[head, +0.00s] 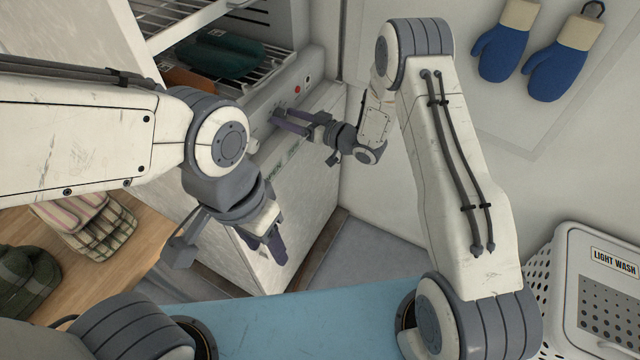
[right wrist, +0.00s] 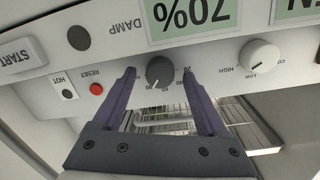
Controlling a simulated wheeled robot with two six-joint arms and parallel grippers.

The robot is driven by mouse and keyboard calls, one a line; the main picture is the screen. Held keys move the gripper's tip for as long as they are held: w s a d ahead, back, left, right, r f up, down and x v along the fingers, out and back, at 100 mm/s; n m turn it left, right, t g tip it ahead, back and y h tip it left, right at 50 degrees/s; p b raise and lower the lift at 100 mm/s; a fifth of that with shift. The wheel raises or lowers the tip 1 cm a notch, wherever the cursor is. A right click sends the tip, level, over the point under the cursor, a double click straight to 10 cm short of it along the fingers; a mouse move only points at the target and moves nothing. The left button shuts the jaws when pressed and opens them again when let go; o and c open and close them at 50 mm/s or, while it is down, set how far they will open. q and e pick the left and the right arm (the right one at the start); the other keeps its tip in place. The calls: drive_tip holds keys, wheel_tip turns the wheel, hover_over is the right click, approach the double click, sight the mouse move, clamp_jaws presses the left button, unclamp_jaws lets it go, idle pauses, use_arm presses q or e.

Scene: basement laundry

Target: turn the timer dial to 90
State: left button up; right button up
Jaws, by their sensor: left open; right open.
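The dark round timer dial (right wrist: 159,72) is on the white control panel (right wrist: 120,55), which appears upside down in the right wrist view. Small numbers ring it; 20, 60 and 80 seem legible, but its setting is unclear. My right gripper (head: 285,120) is at the panel, open, with its purple fingers on either side of the dial in the right wrist view, apart from it as far as I can tell. In the head view the fingers cover the dial. My left gripper (head: 228,248) is open and empty, lower down in front of the machine.
Near the dial are a white LOW/HIGH knob (right wrist: 260,56), a red reset button (right wrist: 96,88), a dark knob (right wrist: 78,38) and a START button (right wrist: 17,57). A rack with dark items (head: 225,58) is above. Blue mitts (head: 555,68) hang right; a LIGHT WASH basket (head: 570,285) stands below.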

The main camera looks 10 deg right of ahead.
drive_tip(key=n+b, duration=0.1)
drive_tip(key=n, duration=0.5)
drive_tip(key=shift+f+t, duration=0.15)
drive_tip(key=shift+t, duration=0.25)
drive_tip(key=n+b, duration=0.1)
drive_tip(key=n, duration=0.4)
drive_tip(key=shift+s+a, duration=0.1)
drive_tip(key=b+v, duration=0.1)
drive_tip(key=v, duration=0.9)
drive_tip(key=s+a+r+m+g+h+p, duration=0.4)
drive_tip(key=s+r+m+h+p, duration=0.2)
drive_tip(key=s+r+h, duration=0.3)
drive_tip(key=s+r+m+g+h+p, duration=0.1)
drive_tip(key=s+r+m+g, duration=0.1)
drive_tip(key=s, duration=0.6)
drive_tip(key=s+r+m+g+h+p, duration=0.1)
drive_tip(key=s+r+m+g+h, duration=0.1)
drive_tip(key=s, duration=0.7)
drive_tip(key=shift+d+r+g+p, duration=0.3)
drive_tip(key=shift+r+g, duration=0.4)
drive_tip(key=shift+r, duration=0.25)
